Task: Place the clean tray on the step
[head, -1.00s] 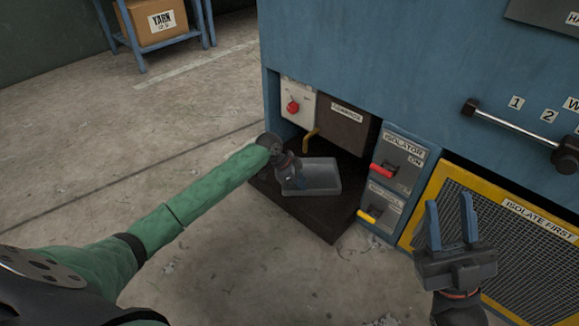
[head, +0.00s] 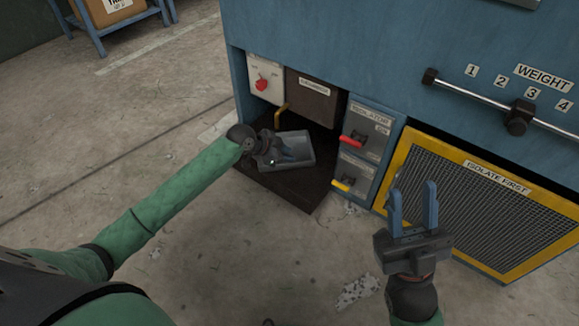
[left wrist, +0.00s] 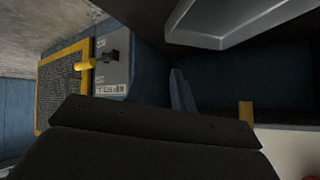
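The grey, shallow, empty-looking tray (head: 303,150) lies on the dark step (head: 290,190) at the foot of the blue machine. My left gripper (head: 287,153) is low over the tray's left part. Its fingers are small and dark there, and their spacing is unclear. In the left wrist view the tray's pale rim (left wrist: 225,38) crosses the top right. The bluish fingers (left wrist: 182,92) show just below it, with no clear grip on it. My right gripper (head: 413,210) is open and empty in front of the yellow-framed mesh guard.
A brass-coloured lever (head: 281,108) hangs behind the tray, below a panel with a red knob (head: 262,84). Isolator boxes with red (head: 351,140) and yellow (head: 342,185) handles stand right of the step. The mesh guard (head: 480,200) is further right.

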